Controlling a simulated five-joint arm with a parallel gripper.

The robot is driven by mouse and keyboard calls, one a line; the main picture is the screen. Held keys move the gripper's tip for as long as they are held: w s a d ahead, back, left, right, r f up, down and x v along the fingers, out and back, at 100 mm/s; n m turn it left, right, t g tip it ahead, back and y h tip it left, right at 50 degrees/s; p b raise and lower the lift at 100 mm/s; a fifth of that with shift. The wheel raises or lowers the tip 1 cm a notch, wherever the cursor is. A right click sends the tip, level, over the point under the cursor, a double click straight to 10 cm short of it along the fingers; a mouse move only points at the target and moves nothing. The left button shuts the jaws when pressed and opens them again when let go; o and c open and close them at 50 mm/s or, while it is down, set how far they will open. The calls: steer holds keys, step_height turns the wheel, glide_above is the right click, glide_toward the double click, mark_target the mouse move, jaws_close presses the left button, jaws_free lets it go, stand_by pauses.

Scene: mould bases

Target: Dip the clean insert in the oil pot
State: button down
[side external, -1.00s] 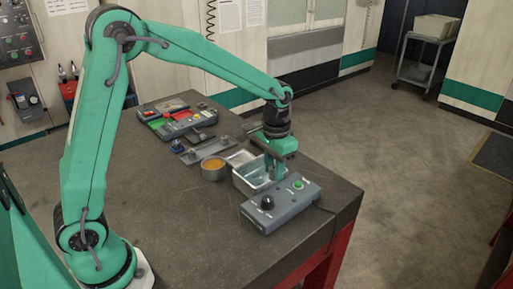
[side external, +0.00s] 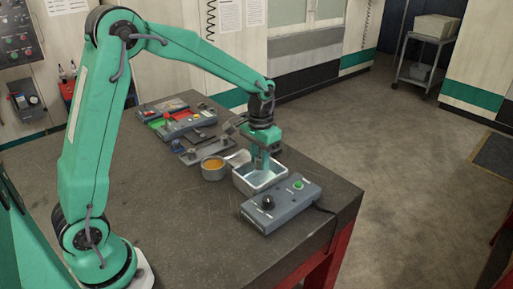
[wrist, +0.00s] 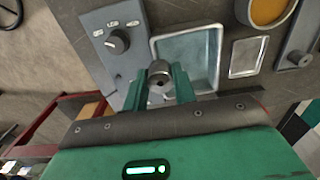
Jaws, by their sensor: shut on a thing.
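My gripper (side external: 262,166) is over the rectangular metal tank (side external: 243,184) in the side view, pointing down. In the wrist view my gripper (wrist: 160,86) is shut on the insert (wrist: 160,71), a small grey metal cylinder with a hole in its near end. The insert is hidden or too small to make out in the side view. The oil pot (side external: 213,167), a round grey cup with amber liquid, stands left of the tank. It also shows at the top right of the wrist view (wrist: 268,10), apart from the gripper.
A grey control box (side external: 281,204) with a black knob and green button stands in front of the tank. A flat metal tray (side external: 238,157) lies between pot and tank. Grey fixtures and a coloured parts tray (side external: 172,119) lie farther back. The table's left part is clear.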

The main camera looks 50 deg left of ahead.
steer(key=s+a+f+n, duration=0.1)
steer(key=s+a+n, duration=0.1)
steer(key=a, duration=0.7)
steer(key=s+a+n, duration=0.2)
steer(key=a, duration=0.7)
steer(key=shift+a+f+n, duration=0.3)
steer(key=shift+a+f, duration=0.05)
steer(key=shift+f, duration=0.25)
steer(key=shift+f, duration=4.15)
step_height(320, 180, up, 7)
steer(key=shift+w, duration=0.1)
stand_by(0.9)
